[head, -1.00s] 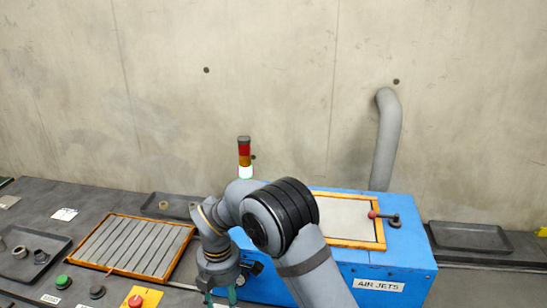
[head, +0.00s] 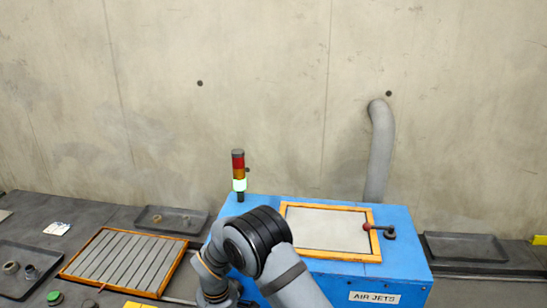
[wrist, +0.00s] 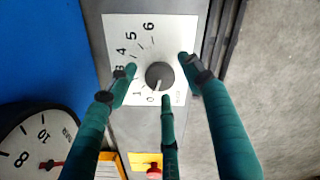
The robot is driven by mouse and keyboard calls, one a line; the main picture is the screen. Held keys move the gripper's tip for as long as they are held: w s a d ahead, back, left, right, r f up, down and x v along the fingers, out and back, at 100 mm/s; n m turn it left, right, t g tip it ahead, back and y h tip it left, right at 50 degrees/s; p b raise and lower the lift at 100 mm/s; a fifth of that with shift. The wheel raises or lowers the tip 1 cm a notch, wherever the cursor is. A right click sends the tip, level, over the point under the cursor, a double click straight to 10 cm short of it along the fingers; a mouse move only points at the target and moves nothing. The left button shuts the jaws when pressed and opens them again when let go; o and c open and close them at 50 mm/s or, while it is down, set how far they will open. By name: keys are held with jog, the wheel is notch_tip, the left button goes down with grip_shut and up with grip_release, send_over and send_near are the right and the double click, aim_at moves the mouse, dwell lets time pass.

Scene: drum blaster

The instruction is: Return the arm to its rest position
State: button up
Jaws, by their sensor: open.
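My gripper (wrist: 160,82) has green fingers. In the wrist view they stand spread apart around a dark round knob (wrist: 159,75) on a white numbered dial plate (wrist: 172,30). The gripper is open; I cannot tell whether any fingertip touches the knob. In the head view my grey arm (head: 255,240) is bent in front of the blue machine (head: 411,270), wrist down at the bottom edge. The fingers are out of sight there.
The blue machine has an orange-framed lid (head: 330,228) with a red-knobbed lever (head: 378,228). A signal tower (head: 239,172) is lit green. A slatted tray (head: 120,262) and dark trays (head: 465,247) lie beside it. A gauge (wrist: 35,145) shows in the wrist view.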

jog(key=shift+r, duration=0.45)
notch_tip(320, 180, up, 11)
notch_tip(320, 180, down, 12)
jog(key=shift+s+d+r, duration=0.1)
jog(key=shift+r, duration=0.1)
jog(key=shift+f, duration=0.2)
jog(key=shift+m, duration=0.8)
jog(key=m, duration=0.4)
jog(key=shift+r, duration=0.1)
jog(key=m+p, duration=0.1)
jog(key=m, duration=0.4)
jog(key=m+p, duration=0.2)
jog(key=m, duration=0.4)
jog(key=shift+r, duration=0.1)
jog(key=m+p, duration=0.2)
jog(key=m, duration=0.1)
jog(key=shift+m, duration=0.3)
jog(key=shift+m+p, duration=0.35)
jog(key=shift+m, duration=0.45)
jog(key=shift+f, duration=0.2)
